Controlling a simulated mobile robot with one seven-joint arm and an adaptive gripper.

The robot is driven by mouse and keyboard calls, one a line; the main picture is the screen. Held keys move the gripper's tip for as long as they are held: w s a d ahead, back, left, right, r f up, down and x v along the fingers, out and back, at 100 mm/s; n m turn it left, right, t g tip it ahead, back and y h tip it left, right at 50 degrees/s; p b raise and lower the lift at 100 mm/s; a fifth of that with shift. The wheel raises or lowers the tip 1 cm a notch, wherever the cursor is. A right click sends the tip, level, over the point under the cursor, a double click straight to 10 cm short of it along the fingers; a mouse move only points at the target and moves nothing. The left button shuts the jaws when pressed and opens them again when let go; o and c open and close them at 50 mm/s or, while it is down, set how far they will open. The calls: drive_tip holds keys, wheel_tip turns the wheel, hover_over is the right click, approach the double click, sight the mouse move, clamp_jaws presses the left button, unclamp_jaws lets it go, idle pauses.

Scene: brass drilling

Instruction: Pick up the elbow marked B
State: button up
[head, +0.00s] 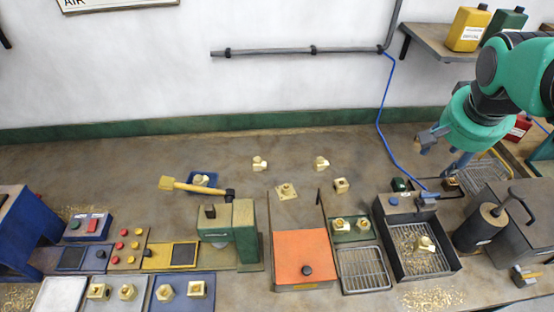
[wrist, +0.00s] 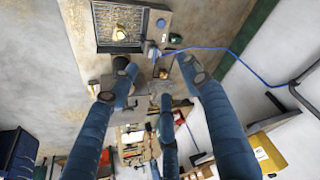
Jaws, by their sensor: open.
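Several brass fittings lie about the bench in the head view, and I cannot read a letter B on any of them. Two stand at the back, a left one (head: 259,163) and a right one (head: 321,163); another (head: 340,185) lies just in front of the right one. One fitting (head: 424,244) lies in the black mesh tray (head: 385,250); it also shows in the wrist view (wrist: 119,32). My gripper (head: 441,158) is at the right, above the bench behind that tray. Its fingers are spread open and empty in the wrist view (wrist: 155,80).
An orange-topped box (head: 302,255) and a wire rack (head: 362,268) are at the front. A black cylinder (head: 480,228) stands right of the tray. A blue hose (head: 381,125) hangs near my gripper. The back middle is fairly clear.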

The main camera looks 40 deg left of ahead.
drive_tip(key=w+a+f, duration=0.2)
drive_tip(key=a+f, duration=0.1)
drive_tip(key=a, duration=0.7)
drive_tip(key=w+a+f+n, duration=0.1)
drive_tip(key=a+f, duration=0.3)
drive_tip(key=a, duration=0.5)
drive_tip(key=w+a+f, duration=0.2)
drive_tip(key=a+f, duration=0.1)
drive_tip(key=a, duration=0.7)
drive_tip(key=s+a+f, duration=0.3)
drive_tip(key=a+f, duration=0.2)
drive_tip(key=a, duration=0.4)
drive_tip(key=s+a+f+n, duration=0.1)
drive_tip(key=s+a+f, duration=0.3)
drive_tip(key=a, duration=0.5)
drive_tip(key=s+a+f, duration=0.3)
drive_tip(key=a+f, duration=0.5)
drive_tip(key=a, duration=0.1)
drive_tip(key=shift+s+a+g+y+b, duration=0.3)
drive_tip(key=shift+s+b, duration=0.1)
drive_tip(key=shift+b, duration=0.05)
drive_tip(key=shift+f, duration=0.2)
drive_tip(key=b, duration=0.1)
hover_over(258, 164)
drive_tip(key=s, duration=0.1)
wheel_tip(258, 164, down, 8)
drive_tip(key=shift+a, duration=0.2)
